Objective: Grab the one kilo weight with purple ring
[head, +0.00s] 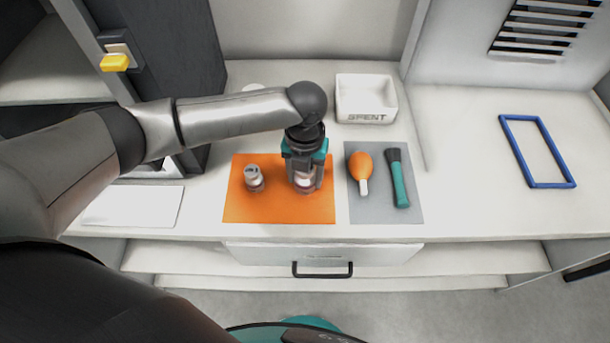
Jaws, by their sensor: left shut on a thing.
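An orange mat (285,213) lies near the front of the table. A small silvery weight (254,180) stands upright on its left part, with a mark on its top too small to read. My left gripper (304,184) points down over the right part of the mat. It is shut on a second weight (303,181), which is mostly hidden between the fingers. A pale, pinkish part of it shows low down. I cannot make out a purple ring on either weight. My right gripper is not in view.
A grey mat (384,215) to the right holds an orange blower bulb (360,167) and a teal-handled brush (398,180). A white tray marked SPENT (366,98) stands behind. A blue frame (537,151) lies far right; the counter around it is clear.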

